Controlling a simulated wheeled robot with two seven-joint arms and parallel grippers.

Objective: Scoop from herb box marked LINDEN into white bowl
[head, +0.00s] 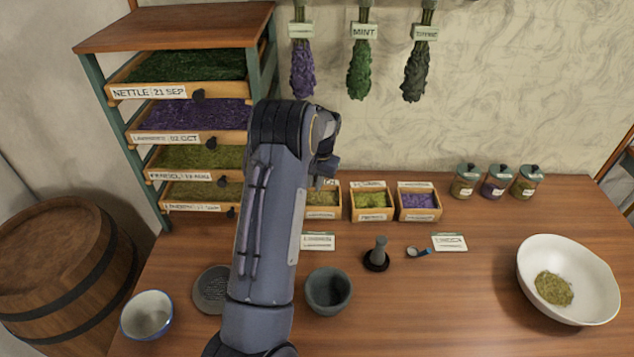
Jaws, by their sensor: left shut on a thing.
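The large white bowl (593,265) stands at the right of the table, with a small heap of greenish-brown herb in it. The leftmost herb box in view (325,214) holds yellow-green herb. Its label is partly hidden by my arm, so I cannot read LINDEN for certain. My left gripper (326,178) is just above and behind this box's left part, mostly hidden by my own arm. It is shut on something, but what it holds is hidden. My right gripper is not in view.
Two more herb boxes, green (372,214) and purple (420,213), stand beside it. Lidded jars (497,183) are at the back. A drawer rack (190,40) stands left.

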